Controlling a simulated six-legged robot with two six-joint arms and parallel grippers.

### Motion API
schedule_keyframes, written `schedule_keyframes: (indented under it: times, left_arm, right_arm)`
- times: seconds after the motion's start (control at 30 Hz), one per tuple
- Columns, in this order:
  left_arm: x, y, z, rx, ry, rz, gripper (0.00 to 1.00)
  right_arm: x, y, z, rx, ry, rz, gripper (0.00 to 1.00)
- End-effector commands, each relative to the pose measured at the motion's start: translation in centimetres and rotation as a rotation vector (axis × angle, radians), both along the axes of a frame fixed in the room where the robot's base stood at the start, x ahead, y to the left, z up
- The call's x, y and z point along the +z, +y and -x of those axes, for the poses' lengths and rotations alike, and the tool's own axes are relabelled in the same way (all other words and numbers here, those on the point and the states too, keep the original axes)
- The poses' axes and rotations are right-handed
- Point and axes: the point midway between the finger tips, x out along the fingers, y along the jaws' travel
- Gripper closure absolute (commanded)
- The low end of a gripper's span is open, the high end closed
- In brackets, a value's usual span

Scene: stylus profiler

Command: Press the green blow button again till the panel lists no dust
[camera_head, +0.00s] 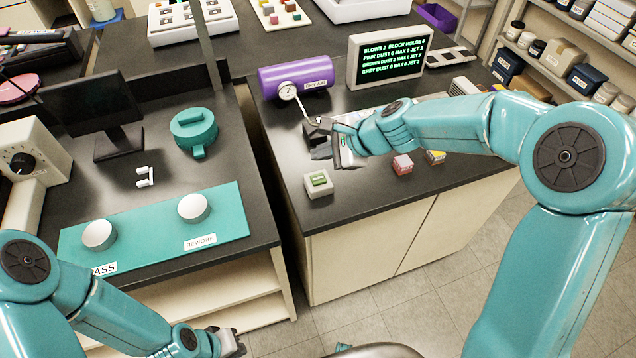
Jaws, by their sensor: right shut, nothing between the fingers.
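The green blow button (319,179) sits on a small pale box near the front left of the right-hand bench. My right gripper (318,152) is shut and empty, above and behind the button box in the picture, apart from it. The panel (387,58) stands at the back of that bench. Its small green text seems to read blown 2, block holds 4, with pink dust 0, brown dust 2 and grey dust 0. My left gripper (232,342) is low at the bottom, beside the left bench; its jaws are too small to judge.
A purple dry air cylinder (298,80) with a gauge (287,91) lies behind my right gripper. Small pink (402,164) and multicoloured (434,157) blocks sit right of it. A teal mat (150,232) with two white discs covers the left bench's front.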

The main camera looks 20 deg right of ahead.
Motion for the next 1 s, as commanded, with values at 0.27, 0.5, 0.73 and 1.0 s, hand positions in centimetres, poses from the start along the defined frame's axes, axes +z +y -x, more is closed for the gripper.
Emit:
schedule_keyframes:
  times: [0.27,0.5,0.73,1.0]
  left_arm:
    - [-4.4,0.0,0.0,0.000,0.000,0.000,1.00]
    - [-4.9,0.0,0.0,0.000,0.000,0.000,1.00]
    - [-4.8,0.0,0.0,0.000,0.000,0.000,1.00]
    - [-4.9,0.0,0.0,0.000,0.000,0.000,1.00]
  right_arm:
    - [-4.6,0.1,-0.1,0.000,0.000,0.000,1.00]
    - [-5.2,0.1,-0.1,0.000,0.000,0.000,1.00]
    - [-5.1,0.1,-0.1,0.000,0.000,0.000,1.00]
    - [-5.1,0.1,-0.1,0.000,0.000,0.000,1.00]
